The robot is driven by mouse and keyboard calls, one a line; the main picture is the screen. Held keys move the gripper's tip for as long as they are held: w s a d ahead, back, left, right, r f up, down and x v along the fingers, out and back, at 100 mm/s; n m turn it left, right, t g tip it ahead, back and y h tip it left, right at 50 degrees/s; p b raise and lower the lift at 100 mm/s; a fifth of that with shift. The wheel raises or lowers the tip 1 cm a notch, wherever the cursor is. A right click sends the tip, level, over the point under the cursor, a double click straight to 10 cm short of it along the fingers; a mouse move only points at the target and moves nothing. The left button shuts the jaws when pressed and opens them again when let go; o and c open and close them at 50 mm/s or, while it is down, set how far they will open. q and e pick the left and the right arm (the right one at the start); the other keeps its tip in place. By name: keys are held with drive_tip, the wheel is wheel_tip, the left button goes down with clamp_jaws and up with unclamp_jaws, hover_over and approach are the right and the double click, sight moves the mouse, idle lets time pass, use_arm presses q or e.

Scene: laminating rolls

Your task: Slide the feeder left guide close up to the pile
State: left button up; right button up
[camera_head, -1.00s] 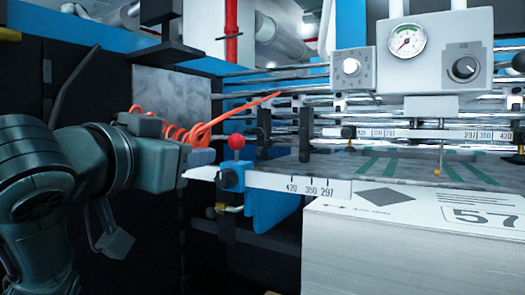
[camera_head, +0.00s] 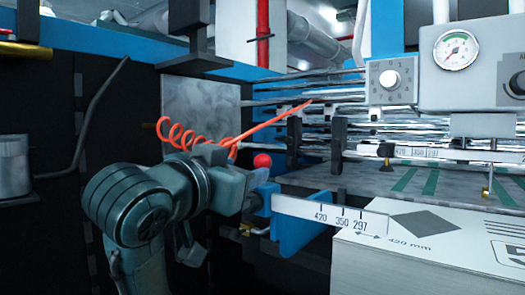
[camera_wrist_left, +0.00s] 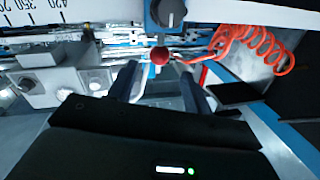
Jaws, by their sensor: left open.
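The feeder left guide has a red ball knob (camera_head: 262,160), a blue clamp block and a blue side plate (camera_head: 298,232). It sits at the left end of the white scale bar marked 420, 350, 297. The pile (camera_head: 430,262) is a white paper stack to the right, with a gap between it and the blue plate. My left gripper (camera_head: 254,180) is at the guide, its fingertips partly hidden beside the knob. In the left wrist view its fingers (camera_wrist_left: 158,85) are apart, and the red knob (camera_wrist_left: 159,56) shows between and just beyond their tips. My right gripper is not seen.
The scale bar (camera_head: 325,216) runs from the guide toward the pile. An orange coiled hose (camera_head: 185,137) hangs behind my left gripper. The grey feed table (camera_head: 375,181) and black brackets (camera_head: 338,145) stand behind. A control box with a gauge (camera_head: 455,50) is upper right.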

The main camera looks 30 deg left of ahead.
sight(258, 165)
use_arm(q)
drive_tip(key=shift+w+r+p, duration=0.3)
drive_tip(key=shift+w+p, duration=0.25)
drive_tip(key=shift+p, duration=0.1)
drive_tip(key=shift+w+a+p, duration=0.1)
drive_tip(key=shift+w+p, duration=0.25)
drive_tip(key=shift+p, duration=0.2)
drive_tip(key=shift+w+a+p, duration=0.1)
drive_tip(key=shift+w+p, duration=0.65)
drive_tip(key=shift+p, duration=0.5)
drive_tip(key=w+p, duration=0.2)
drive_tip(key=p, duration=0.1)
drive_tip(key=shift+a, duration=0.1)
drive_tip(key=shift+w+a+f, duration=0.1)
drive_tip(key=shift+w+f, duration=0.05)
drive_tip(key=shift+w, duration=0.35)
drive_tip(key=shift+w+a+f, duration=0.1)
drive_tip(key=shift+w+f, duration=0.05)
drive_tip(key=shift+w, duration=0.8)
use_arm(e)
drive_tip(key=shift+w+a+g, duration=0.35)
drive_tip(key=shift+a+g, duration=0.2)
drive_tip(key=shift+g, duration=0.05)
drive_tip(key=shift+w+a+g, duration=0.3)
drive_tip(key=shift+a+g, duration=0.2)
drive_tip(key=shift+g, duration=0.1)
use_arm(q)
clamp_jaws()
